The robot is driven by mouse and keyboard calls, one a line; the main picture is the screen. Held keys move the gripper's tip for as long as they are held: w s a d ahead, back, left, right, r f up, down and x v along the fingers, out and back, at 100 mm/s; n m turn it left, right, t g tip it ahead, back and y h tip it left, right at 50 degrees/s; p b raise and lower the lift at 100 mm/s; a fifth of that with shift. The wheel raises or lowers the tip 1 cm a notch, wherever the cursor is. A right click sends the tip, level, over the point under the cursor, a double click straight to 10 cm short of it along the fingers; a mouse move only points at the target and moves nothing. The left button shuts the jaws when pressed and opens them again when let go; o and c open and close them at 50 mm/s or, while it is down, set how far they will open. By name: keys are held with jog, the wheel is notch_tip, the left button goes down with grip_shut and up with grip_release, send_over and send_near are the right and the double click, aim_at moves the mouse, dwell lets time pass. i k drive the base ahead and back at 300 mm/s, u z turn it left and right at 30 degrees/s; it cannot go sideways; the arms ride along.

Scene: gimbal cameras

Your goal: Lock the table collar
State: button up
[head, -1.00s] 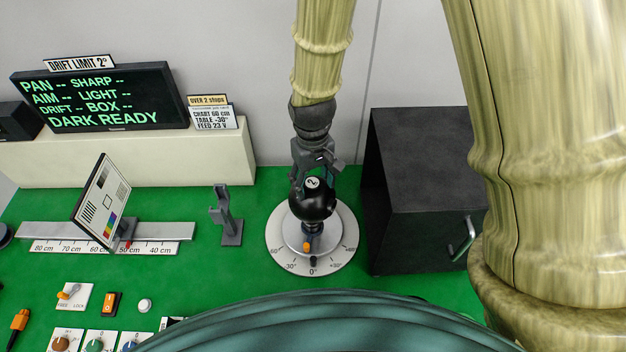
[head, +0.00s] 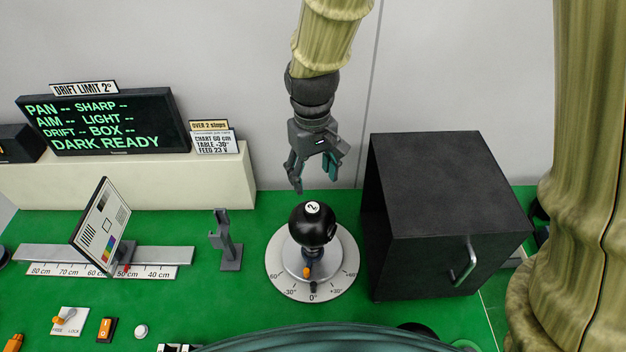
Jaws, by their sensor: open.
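The round turntable (head: 340,284) with a degree scale sits on the green bench top in the head view. A black ball-shaped camera (head: 311,225) marked 2 stands upright at its centre. Below the ball, an orange-tipped lever (head: 307,271) shows on the collar (head: 298,262), and a small black knob (head: 313,287) sits near the 0° mark. I cannot tell whether the collar is locked. My gripper (head: 314,184) is open and empty, pointing down above and behind the ball, apart from it.
A black box (head: 440,190) with a handle stands right of the turntable. A grey stand (head: 226,240) and a chart (head: 101,226) on a rail are to the left. A screen (head: 98,122) reads DARK READY.

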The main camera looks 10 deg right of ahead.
aim_at(306, 271)
jog(key=k, duration=1.5)
